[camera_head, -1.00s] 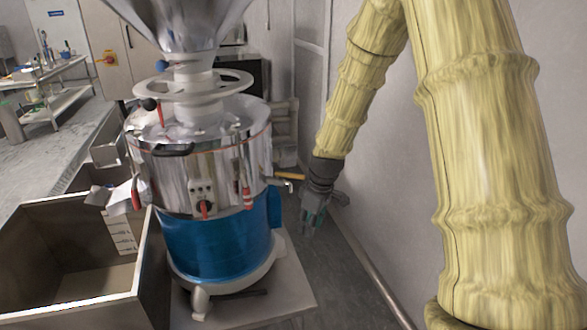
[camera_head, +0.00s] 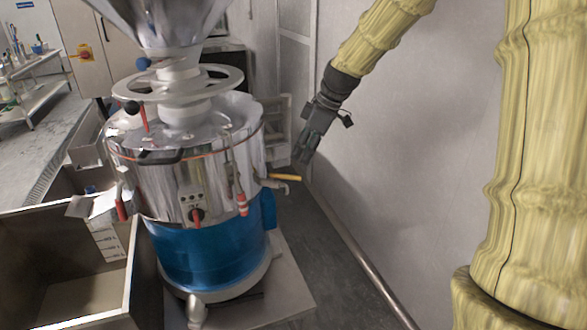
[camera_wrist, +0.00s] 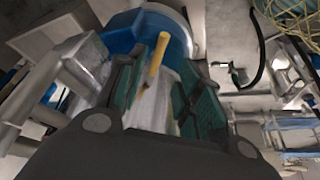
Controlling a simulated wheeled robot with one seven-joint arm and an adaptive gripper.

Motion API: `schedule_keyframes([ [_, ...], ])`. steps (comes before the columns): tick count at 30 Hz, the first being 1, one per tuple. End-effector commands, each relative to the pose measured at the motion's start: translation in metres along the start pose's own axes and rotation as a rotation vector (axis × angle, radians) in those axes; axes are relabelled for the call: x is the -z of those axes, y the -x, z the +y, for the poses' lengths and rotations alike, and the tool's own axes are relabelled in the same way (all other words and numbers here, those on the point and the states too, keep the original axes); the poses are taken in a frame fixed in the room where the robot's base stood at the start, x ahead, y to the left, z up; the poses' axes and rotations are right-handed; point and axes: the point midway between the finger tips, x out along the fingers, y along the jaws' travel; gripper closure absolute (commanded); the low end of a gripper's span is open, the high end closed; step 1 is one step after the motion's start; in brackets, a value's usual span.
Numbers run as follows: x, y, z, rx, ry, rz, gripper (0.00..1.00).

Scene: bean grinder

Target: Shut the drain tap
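The drain tap (camera_head: 278,184) sticks out from the right side of the steel drum, above its blue lower part. Its yellow handle (camera_head: 287,178) points out to the right, roughly level, along the grey spout. My gripper (camera_head: 304,156) is just above the handle's outer end, fingers slanting down, with no clear contact. In the wrist view, the yellow handle (camera_wrist: 158,54) shows ahead in the gap between my two open fingers (camera_wrist: 160,78), which hold nothing. The spout is mostly hidden in that view.
The grinder's blue base (camera_head: 205,258) stands on a pale plate (camera_head: 290,300). A wall is close behind my arm, with a pipe (camera_head: 360,260) along the floor. An open bin (camera_head: 60,225) stands at left. Floor between plate and pipe is clear.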

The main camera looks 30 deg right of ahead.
Motion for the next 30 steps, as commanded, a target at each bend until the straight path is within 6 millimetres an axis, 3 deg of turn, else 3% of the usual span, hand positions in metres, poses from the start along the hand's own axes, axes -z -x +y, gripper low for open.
schedule_keyframes([
  [16,-0.002,-0.066,0.000,0.001,-0.004,-0.001,0.65],
  [30,-0.003,-0.079,0.001,-0.001,-0.005,0.000,0.65],
])
